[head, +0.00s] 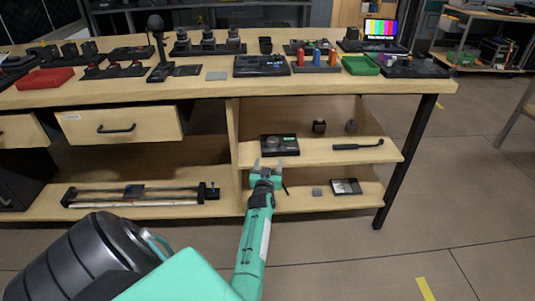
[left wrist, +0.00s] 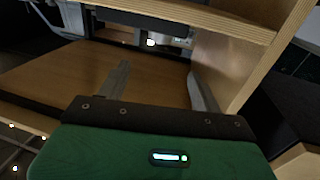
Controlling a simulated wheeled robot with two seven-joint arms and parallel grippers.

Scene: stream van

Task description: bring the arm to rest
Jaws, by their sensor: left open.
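My left gripper (head: 267,165) is open and empty in the head view, in front of the desk's open shelves, near the edge of the middle shelf (head: 300,157). In the left wrist view its two fingers (left wrist: 160,85) stand apart with nothing between them, over a bare wooden board. A black device with a round dial (head: 280,145) sits on the middle shelf just behind the gripper. My right gripper is not in view.
The wooden desk top (head: 215,92) carries several devices, a red tray (head: 44,79) and a green tray (head: 360,66). A lower shelf (head: 300,200) holds a small framed item (head: 345,187). A drawer (head: 122,125) is left of the shelves.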

